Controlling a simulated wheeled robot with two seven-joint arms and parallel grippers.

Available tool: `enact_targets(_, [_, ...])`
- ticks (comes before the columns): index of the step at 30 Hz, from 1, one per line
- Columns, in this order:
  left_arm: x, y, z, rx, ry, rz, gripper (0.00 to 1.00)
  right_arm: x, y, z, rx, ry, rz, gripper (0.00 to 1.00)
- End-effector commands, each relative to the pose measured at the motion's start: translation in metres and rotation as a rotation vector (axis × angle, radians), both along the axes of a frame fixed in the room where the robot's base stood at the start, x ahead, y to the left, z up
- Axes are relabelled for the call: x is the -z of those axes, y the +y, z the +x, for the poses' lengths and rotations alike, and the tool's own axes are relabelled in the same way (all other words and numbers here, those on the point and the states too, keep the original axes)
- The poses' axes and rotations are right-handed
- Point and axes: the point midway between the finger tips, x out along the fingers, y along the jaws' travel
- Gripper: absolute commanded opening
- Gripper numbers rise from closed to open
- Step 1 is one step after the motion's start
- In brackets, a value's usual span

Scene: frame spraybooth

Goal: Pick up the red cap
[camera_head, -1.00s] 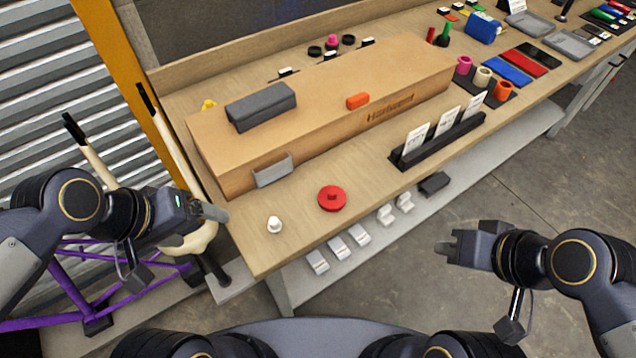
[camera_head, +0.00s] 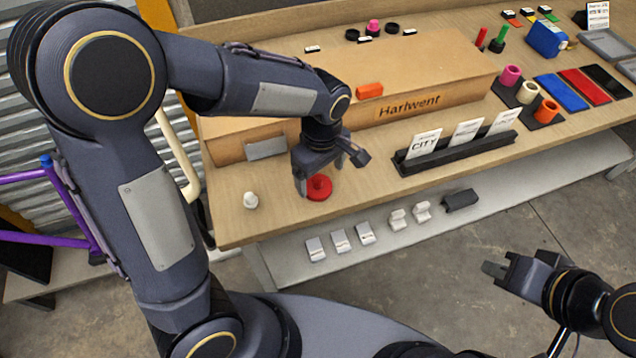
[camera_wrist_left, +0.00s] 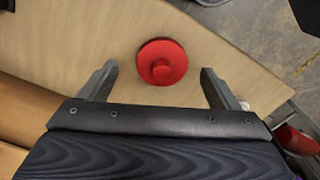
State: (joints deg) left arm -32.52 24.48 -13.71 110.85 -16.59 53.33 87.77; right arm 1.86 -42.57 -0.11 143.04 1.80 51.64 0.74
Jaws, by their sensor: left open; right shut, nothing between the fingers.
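The red cap (camera_head: 319,188) is a round disc with a small knob on top, lying on the wooden bench top near its front edge. In the left wrist view the red cap (camera_wrist_left: 161,63) lies between the lines of the two fingers, a little beyond their tips. My left gripper (camera_head: 325,178) is open and close above the cap, hiding part of it in the head view; its fingers also show in the left wrist view (camera_wrist_left: 160,72). My right gripper (camera_head: 490,268) is shut and empty, out over the floor at the lower right.
A long cardboard box (camera_head: 440,85) lies behind the cap. A small white knob (camera_head: 250,200) stands to its left. A black card holder (camera_head: 460,150) stands to its right. A lower white shelf (camera_head: 380,252) holds several small white pieces. Bare bench lies around the cap.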

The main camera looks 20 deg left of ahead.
Motion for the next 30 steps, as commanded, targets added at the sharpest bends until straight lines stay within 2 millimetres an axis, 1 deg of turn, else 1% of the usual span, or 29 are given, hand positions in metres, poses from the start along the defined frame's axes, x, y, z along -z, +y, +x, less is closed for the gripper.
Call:
enact_targets(1, [0.009, 0.002, -0.002, -0.001, 0.006, 0.003, 0.84, -0.002, 0.0, 0.0, 0.0, 0.0, 0.0, 0.0])
enact_targets(3, [0.02, 0.002, -0.003, -0.001, 0.006, 0.002, 0.84, -0.002, 0.0, 0.0, 0.0, 0.0, 0.0, 0.0])
enact_targets(6, [0.031, 0.002, -0.003, 0.0, 0.004, 0.003, 0.84, -0.002, 0.0, 0.0, 0.0, 0.0, 0.0, 0.0])
enact_targets(9, [0.035, 0.002, -0.002, -0.001, 0.001, 0.001, 0.84, -0.002, 0.0, 0.0, 0.0, 0.0, 0.0, 0.0])
enact_targets(15, [0.035, 0.002, -0.002, 0.0, 0.0, 0.0, 0.84, -0.001, 0.0, 0.0, 0.0, 0.0, 0.0, 0.0])
enact_targets(26, [0.035, 0.002, -0.002, 0.0, 0.001, -0.001, 0.37, -0.001, 0.0, 0.0, 0.0, 0.0, 0.0, 0.0])
enact_targets(30, [0.035, 0.002, -0.002, 0.0, 0.001, -0.001, 0.37, -0.001, 0.0, 0.0, 0.0, 0.0, 0.0, 0.0])
